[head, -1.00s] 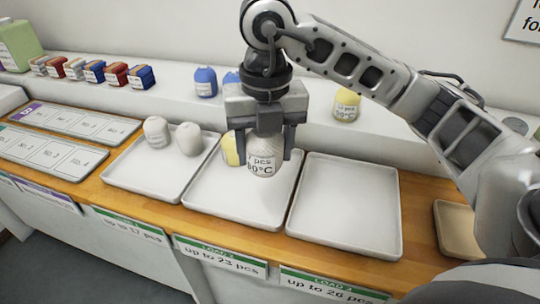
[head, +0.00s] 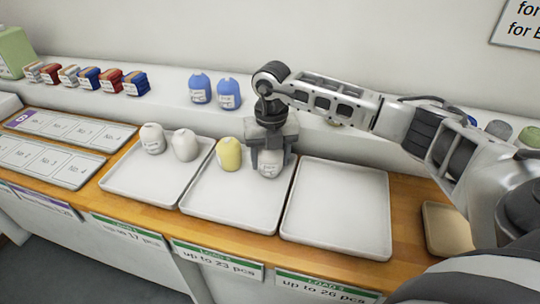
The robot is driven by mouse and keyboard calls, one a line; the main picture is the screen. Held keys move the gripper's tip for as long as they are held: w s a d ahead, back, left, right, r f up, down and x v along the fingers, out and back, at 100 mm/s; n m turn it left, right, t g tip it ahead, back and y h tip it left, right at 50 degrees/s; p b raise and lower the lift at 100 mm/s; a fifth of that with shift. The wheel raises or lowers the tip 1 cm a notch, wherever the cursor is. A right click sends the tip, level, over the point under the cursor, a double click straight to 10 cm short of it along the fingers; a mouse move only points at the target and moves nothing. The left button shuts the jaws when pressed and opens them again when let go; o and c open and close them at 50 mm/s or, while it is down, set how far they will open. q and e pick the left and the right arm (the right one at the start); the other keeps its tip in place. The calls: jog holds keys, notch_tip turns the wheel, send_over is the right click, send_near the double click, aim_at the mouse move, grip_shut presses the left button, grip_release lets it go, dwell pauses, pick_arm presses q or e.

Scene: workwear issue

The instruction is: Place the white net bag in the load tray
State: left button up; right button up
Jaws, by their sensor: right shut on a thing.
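The white net bag (head: 270,171) is in my right gripper (head: 270,165), which is shut on it. The bag is upright at the back right of the middle load tray (head: 235,208); I cannot tell whether it touches the tray floor. A yellow bag (head: 229,154) stands just left of it in the same tray. The left tray (head: 148,187) holds two white bags, one (head: 153,138) at the back and another (head: 185,145) to its right. The right tray (head: 338,215) is empty. My left gripper is not in view.
Two blue bags (head: 229,94) stand on the back shelf, with a row of folded stacks (head: 136,83) further left. Sectioned panels (head: 50,160) lie at the left of the counter. A tan tray (head: 448,228) sits at the far right.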

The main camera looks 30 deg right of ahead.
jog(key=shift+f, duration=0.3)
jog(key=shift+f, duration=0.15)
jog(key=o, duration=1)
notch_tip(320, 180, up, 12)
jog(key=shift+d+r+b, duration=0.1)
jog(key=shift+r+b, duration=0.1)
jog(key=shift+b, duration=0.6)
jog(key=shift+s+f, duration=0.1)
